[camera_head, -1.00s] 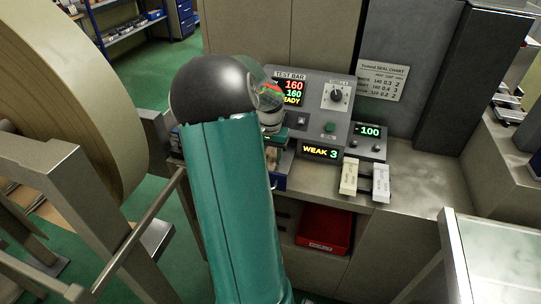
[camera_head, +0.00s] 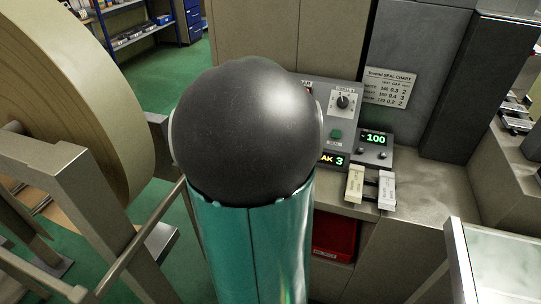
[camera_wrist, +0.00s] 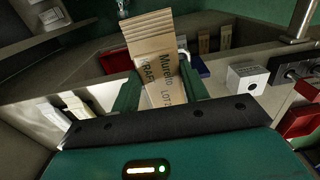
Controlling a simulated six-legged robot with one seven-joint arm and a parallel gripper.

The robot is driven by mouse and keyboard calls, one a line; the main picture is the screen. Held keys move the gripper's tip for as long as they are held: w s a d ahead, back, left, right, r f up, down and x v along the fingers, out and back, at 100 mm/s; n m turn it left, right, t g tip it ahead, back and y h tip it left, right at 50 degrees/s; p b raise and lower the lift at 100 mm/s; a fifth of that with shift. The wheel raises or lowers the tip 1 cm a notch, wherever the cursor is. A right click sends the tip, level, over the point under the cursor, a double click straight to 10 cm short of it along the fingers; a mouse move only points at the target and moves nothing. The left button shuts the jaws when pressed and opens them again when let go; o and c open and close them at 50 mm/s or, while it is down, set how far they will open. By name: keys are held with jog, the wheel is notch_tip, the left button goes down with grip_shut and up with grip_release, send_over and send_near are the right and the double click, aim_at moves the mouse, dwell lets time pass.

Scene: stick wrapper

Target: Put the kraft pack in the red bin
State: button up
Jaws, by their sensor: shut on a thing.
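The kraft pack (camera_wrist: 158,75) is a flat brown packet with pleated ridges at its far end and printed letters including "KRAFT" and "LOT". In the wrist view it stands between the two green fingers of my gripper (camera_wrist: 160,92), which is shut on it. In the head view my own arm hides the gripper and the pack. The red bin (camera_head: 335,240) sits in an opening below the counter. Its left part is hidden behind my arm. Red patches also show in the wrist view, but I cannot tell which of them is this bin.
A large roll (camera_head: 95,90) on a metal frame fills the left. A metal-edged table (camera_head: 500,260) stands front right.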

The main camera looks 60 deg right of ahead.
jog(key=s+a, duration=0.1)
jog(key=a, duration=0.6)
jog(key=shift+a, duration=0.3)
